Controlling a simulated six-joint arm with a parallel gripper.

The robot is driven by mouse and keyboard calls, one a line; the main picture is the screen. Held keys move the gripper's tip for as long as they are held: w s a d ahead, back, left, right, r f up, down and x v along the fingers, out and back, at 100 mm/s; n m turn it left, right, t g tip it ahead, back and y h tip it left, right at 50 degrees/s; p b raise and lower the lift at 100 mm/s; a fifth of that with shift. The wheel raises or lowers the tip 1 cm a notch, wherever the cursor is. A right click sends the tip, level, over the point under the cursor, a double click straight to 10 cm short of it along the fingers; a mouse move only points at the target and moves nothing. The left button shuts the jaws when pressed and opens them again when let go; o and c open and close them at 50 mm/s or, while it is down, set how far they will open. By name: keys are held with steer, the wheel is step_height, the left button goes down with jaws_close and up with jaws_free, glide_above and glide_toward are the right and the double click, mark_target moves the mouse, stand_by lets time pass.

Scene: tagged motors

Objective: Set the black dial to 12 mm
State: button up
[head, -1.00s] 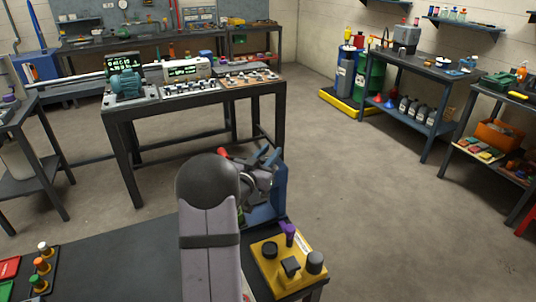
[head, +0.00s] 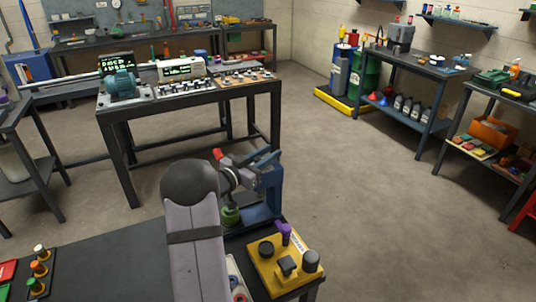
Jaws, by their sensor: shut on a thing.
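My gripper (head: 247,177) is beyond the rounded end of my arm, up against a blue upright stand (head: 272,186) on the near bench. It is shut on a small dark part at the stand, which looks like the black dial. The part is mostly covered by the fingers. No scale or mm mark can be read at this size. A small green part (head: 231,214) shows below the gripper, at the foot of the stand. A red piece (head: 218,154) shows just left of the gripper.
A yellow box (head: 285,265) with black knobs and a purple-topped piece stands right of my arm at the bench edge. A bench with a teal motor (head: 120,83) stands beyond; open floor lies to the right.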

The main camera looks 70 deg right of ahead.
mark_target(256, 161)
steer(key=o, duration=1)
steer(key=shift+o, duration=0.2)
steer(key=shift+b+v, duration=1)
steer(key=shift+v, duration=2.7)
